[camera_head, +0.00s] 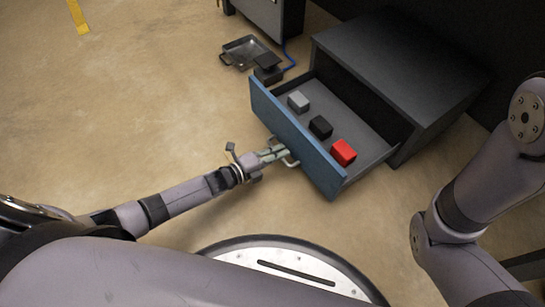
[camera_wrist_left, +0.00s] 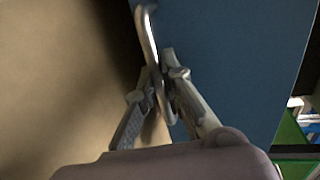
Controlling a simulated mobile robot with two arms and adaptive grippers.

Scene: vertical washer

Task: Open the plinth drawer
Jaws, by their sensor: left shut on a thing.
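The plinth drawer, with its blue front (camera_head: 295,138), is pulled well out of the dark grey plinth (camera_head: 395,65) in the head view. A grey block (camera_head: 298,101), a black block (camera_head: 320,127) and a red block (camera_head: 343,152) lie inside it. My left gripper (camera_head: 279,153) is shut on the drawer's metal handle (camera_head: 291,161). In the left wrist view the fingers (camera_wrist_left: 158,98) close around the handle bar (camera_wrist_left: 148,35), with the blue front (camera_wrist_left: 225,60) behind. My right arm shows at the right, but its gripper is out of view.
A metal tray (camera_head: 244,52) lies on the floor beyond the drawer, beside a small dark object (camera_head: 267,68) and a blue cable (camera_head: 292,57). A grey cabinet (camera_head: 262,14) stands at the top.

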